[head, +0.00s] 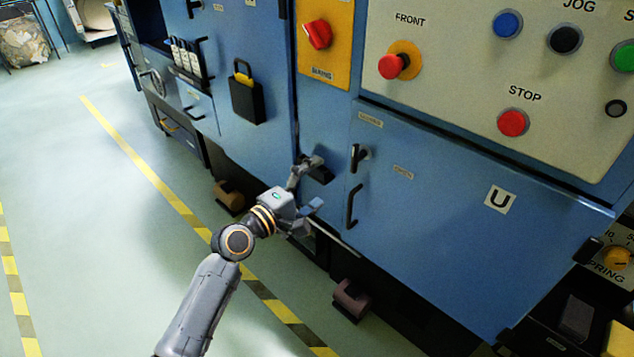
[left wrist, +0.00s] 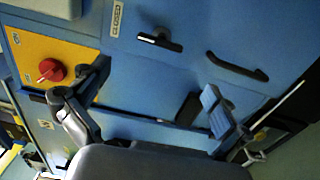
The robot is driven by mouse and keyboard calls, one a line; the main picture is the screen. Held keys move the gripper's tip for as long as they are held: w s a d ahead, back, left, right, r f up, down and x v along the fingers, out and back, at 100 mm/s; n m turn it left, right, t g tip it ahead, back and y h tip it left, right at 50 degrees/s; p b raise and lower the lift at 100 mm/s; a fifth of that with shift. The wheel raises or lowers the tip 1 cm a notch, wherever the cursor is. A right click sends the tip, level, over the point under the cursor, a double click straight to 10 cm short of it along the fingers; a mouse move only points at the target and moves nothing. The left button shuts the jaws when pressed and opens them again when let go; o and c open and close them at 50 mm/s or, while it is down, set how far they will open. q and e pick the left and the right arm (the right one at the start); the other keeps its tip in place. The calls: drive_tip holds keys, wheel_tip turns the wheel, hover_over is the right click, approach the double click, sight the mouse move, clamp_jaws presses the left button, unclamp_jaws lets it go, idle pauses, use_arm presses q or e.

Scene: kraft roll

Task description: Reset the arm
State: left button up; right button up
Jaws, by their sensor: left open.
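My left arm comes in from the bottom of the head view, and its gripper (head: 314,185) is in front of the blue machine front. Its two fingers are spread apart with nothing between them. The left wrist view also shows the open fingers (left wrist: 152,88), with blue panel beyond them. I cannot tell whether a finger touches the panel. A dark block on the panel (left wrist: 188,108) shows between the fingers. My right gripper is in neither view.
A blue door with a black handle (head: 352,206) and a latch (head: 360,155) is close to the gripper's right. Open floor with yellow tape (head: 150,170) is at left.

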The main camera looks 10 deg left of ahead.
use_arm(q)
drive_tip(key=s+a+f+m+g+y, duration=0.2)
drive_tip(key=s+f+m+g+y, duration=0.1)
drive_tip(key=s+f, duration=0.65)
drive_tip(key=s+a+f+m+g+y, duration=0.2)
drive_tip(key=s+a+f+m+g, duration=0.3)
drive_tip(key=f, duration=0.8)
drive_tip(key=s+f+m+g+y, duration=0.1)
drive_tip(key=s+f+m+y, duration=0.15)
drive_tip(key=s+f, duration=0.8)
drive_tip(key=s+a+f+m+g+y+p, duration=0.1)
drive_tip(key=s+a+f+p, duration=0.2)
drive_tip(key=s, duration=0.6)
drive_tip(key=s+a+f+m+g+y+p, duration=0.1)
drive_tip(key=s+f+p, duration=0.3)
drive_tip(key=s+p, duration=0.4)
drive_tip(key=s+a+f+m+g+y+p, duration=0.1)
drive_tip(key=s+a+f+p, duration=0.3)
drive_tip(key=s, duration=0.8)
drive_tip(key=shift+a+g+p, duration=0.35)
drive_tip(key=shift+g+p, duration=0.45)
drive_tip(key=shift+p, duration=0.3)
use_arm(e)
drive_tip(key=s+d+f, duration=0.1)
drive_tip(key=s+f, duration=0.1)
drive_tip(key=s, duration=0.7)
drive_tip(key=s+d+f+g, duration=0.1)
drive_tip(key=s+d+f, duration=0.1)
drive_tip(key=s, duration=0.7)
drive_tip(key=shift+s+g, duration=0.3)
